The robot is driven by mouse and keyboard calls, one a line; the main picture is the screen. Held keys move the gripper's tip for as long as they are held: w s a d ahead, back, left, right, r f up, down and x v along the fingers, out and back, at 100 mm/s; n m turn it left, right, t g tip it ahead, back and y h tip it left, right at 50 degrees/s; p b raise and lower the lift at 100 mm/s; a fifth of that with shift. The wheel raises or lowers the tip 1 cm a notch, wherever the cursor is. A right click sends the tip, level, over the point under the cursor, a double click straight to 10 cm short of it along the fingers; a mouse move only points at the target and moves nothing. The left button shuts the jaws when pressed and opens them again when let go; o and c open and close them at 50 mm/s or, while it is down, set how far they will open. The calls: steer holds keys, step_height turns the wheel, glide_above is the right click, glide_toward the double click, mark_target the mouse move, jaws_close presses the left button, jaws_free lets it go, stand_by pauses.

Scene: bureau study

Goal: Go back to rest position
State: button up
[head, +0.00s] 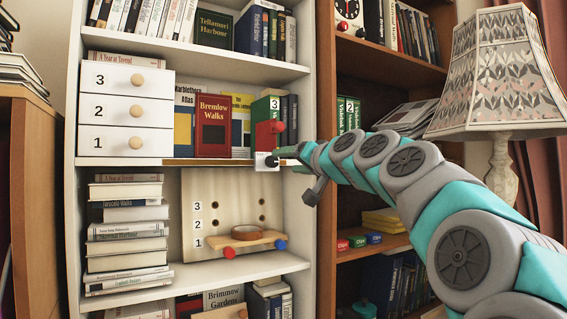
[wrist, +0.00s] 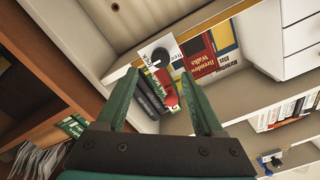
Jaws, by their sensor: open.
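My gripper (wrist: 160,77) is open in the wrist view, its two green fingers spread wide with nothing gripped. Between and beyond the fingers show a red piece (wrist: 170,92) and a white label plate (wrist: 158,56) with a dark round knob, at the shelf edge. In the head view my arm reaches from the lower right to the white bookcase. Its end is close in front of the shelf edge, right of the white label plate (head: 265,164) and below the red piece (head: 268,134). The fingers are too small there to tell whether they touch anything.
A white drawer unit (head: 122,110) and books (head: 213,125) stand on the middle shelf. Below it are a pegboard (head: 222,195) with a small wooden ledge (head: 246,240) and stacked books (head: 126,235). A brown bookcase (head: 385,60) and a lamp (head: 505,75) stand near my arm.

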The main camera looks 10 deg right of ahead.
steer(key=shift+s+d, duration=0.1)
steer(key=shift+s, duration=0.15)
steer(key=s+a+f+n+g+p, duration=0.1)
steer(key=s+a+f+g, duration=0.3)
steer(key=f, duration=0.5)
steer(key=s+a+f+n+g+h+p, duration=0.1)
steer(key=s+a+f+g, duration=0.15)
steer(key=s+f, duration=0.5)
steer(key=s+a+f+n+g+p, duration=0.1)
steer(key=s+a+f+g, duration=0.25)
steer(key=f, duration=0.75)
steer(key=s+d+f+g+h+p, duration=0.1)
steer(key=s+d+f+g, duration=0.1)
steer(key=s+f, duration=0.4)
steer(key=s+d+f+g+h+p, duration=0.1)
steer(key=s+f+g, duration=0.3)
steer(key=s, duration=1.1)
steer(key=s+d+f+g+h+p, duration=0.1)
steer(key=s+d+f+g+h, duration=0.1)
steer(key=s+f, duration=0.8)
steer(key=shift+s+d+g+h, duration=0.35)
steer(key=shift+d+g, duration=0.15)
steer(key=shift+d, duration=0.6)
